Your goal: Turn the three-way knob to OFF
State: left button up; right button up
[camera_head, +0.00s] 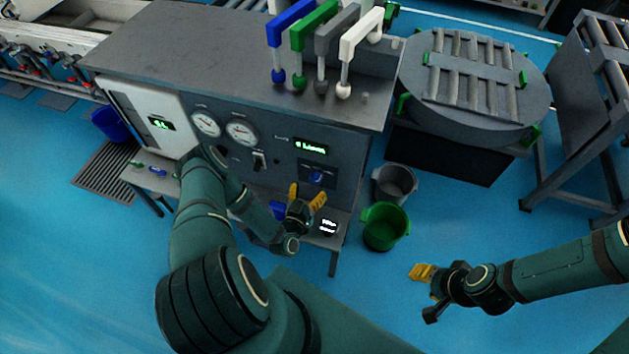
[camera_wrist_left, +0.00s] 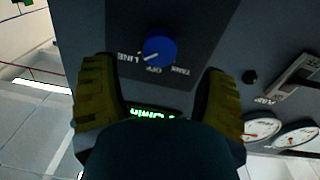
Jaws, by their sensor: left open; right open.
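The blue three-way knob (camera_head: 316,177) sits on a dark plate on the front of the grey test bench. In the left wrist view the knob (camera_wrist_left: 158,50) has LINE, OFF and TANK printed around its lower side. A small light mark shows at its lower left edge, but I cannot tell which label it points to exactly. My left gripper (camera_head: 306,195) is open and empty just in front of the knob plate. In the left wrist view its yellow fingers (camera_wrist_left: 157,75) are spread on either side below the knob, apart from it. My right gripper (camera_head: 428,293) is open and empty over the floor.
The green display (camera_head: 311,147) is above the knob, with gauges (camera_head: 241,132) and a black switch (camera_head: 260,161) to its left. Coloured handles (camera_head: 290,25) stand on the bench (camera_head: 200,50). A green bucket (camera_head: 385,226) and grey bucket (camera_head: 394,183) stand right of it.

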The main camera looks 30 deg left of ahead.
aim_at(314, 180)
pick_arm(q)
jog(key=shift+w+a, duration=0.2)
jog(key=shift+w, duration=1)
jog(key=shift+w+a, duration=0.2)
jog(key=shift+w, duration=0.95)
jog(key=c, duration=1.2)
